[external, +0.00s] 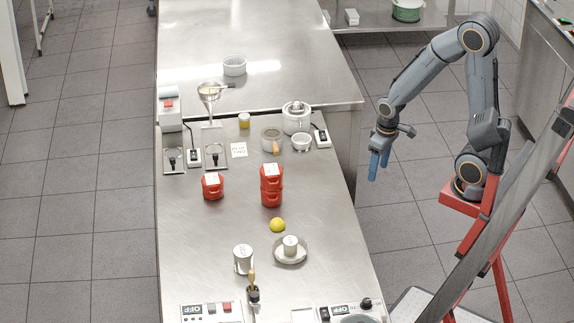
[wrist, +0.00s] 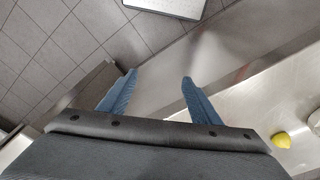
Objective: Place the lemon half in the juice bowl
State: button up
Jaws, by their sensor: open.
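The yellow lemon half (external: 278,225) lies on the steel table, in front of a stack of red containers. It also shows at the right edge of the wrist view (wrist: 282,141). My gripper (external: 378,165) hangs off the table's right side, above the floor, well apart from the lemon. Its blue fingers (wrist: 160,77) are spread with nothing between them. Which vessel is the juice bowl I cannot tell for sure. A small white bowl (external: 302,142) stands near the white lidded pot, and another white bowl (external: 234,66) stands on the rear table.
Red stacked containers (external: 271,187) and a single red one (external: 213,188) stand behind the lemon. A white cup on a saucer (external: 290,256) and a metal canister (external: 243,260) stand in front. The table's right edge (external: 357,220) lies between my arm and these things.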

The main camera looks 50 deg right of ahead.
aim_at(283, 220)
jog(key=w+a+r+n, duration=0.1)
jog(key=w+a+n, duration=0.1)
jog(key=a, duration=0.3)
jog(key=w+a+n+y, duration=0.1)
jog(key=w+a+n, duration=0.1)
jog(key=w+a, duration=0.2)
jog(key=w+a+r+n+t, duration=0.1)
jog(key=w+a+n, duration=0.1)
jog(key=a, duration=0.5)
jog(key=shift+w+a+r+y, duration=0.3)
jog(key=shift+w+a, duration=0.05)
jog(key=shift+w, duration=0.25)
jog(key=w+a+r+n+y, duration=0.1)
jog(key=a+n, duration=0.2)
jog(key=a, duration=0.5)
jog(key=w+a+r+n+y, duration=0.1)
jog(key=a+r+n, duration=0.1)
jog(key=a, duration=0.6)
jog(key=shift+s+a+p+x, duration=0.1)
jog(key=shift+p+x, duration=0.25)
jog(key=shift+x, duration=1.7)
jog(key=shift+s+a+p+x, duration=0.15)
jog(key=shift+p+x, duration=0.15)
jog(key=shift+x, duration=1.7)
